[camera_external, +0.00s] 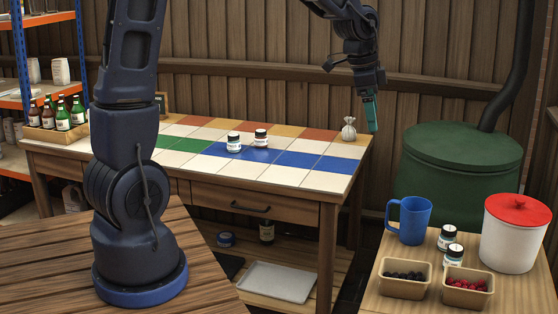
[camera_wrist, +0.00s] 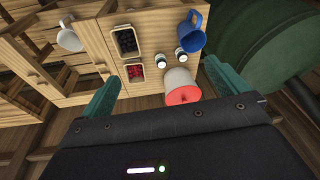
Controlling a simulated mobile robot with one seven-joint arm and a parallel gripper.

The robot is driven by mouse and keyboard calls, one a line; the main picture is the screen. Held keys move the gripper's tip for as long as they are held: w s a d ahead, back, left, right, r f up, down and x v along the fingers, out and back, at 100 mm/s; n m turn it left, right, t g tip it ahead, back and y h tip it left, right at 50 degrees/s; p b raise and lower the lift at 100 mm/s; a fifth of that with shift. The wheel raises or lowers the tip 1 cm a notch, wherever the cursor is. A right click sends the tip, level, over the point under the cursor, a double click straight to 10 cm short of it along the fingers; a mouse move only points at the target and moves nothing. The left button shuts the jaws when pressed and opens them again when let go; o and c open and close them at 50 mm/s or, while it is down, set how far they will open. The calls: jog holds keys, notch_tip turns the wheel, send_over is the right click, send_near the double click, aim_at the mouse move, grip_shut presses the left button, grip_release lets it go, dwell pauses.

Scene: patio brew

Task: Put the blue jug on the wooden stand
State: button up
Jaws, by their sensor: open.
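The blue jug (camera_external: 409,220) stands upright on a small wooden side table (camera_external: 385,300) at the lower right of the external view, its handle towards the left. In the wrist view the jug (camera_wrist: 191,33) is at the top right of that wooden surface. My gripper (camera_external: 371,114) hangs high above and behind the jug, pointing down, well apart from it. In the wrist view my gripper (camera_wrist: 162,72) has its two teal fingers spread wide with nothing held between them. I cannot tell which wooden surface is the stand.
Two small jars (camera_external: 447,238), a berry box (camera_external: 404,279), another berry box (camera_external: 467,287) and a red-lidded white pot (camera_external: 513,236) crowd the side table. A dark green stove (camera_external: 455,165) stands behind. A tiled workbench (camera_external: 290,175) has free room. A white mug (camera_wrist: 70,39) shows in the wrist view.

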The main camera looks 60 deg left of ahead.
jog(key=s+d+r+n+t+y, duration=0.1)
jog(key=s+d+r+n, duration=0.1)
jog(key=s+r, duration=0.45)
jog(key=s+d+r+n, duration=0.1)
jog(key=s+r+n, duration=0.15)
jog(key=s, duration=0.75)
jog(key=s+r+n+t, duration=0.1)
jog(key=s+n, duration=0.2)
jog(key=s, duration=1.3)
jog(key=shift+d+r, duration=0.2)
jog(key=shift+d, duration=0.05)
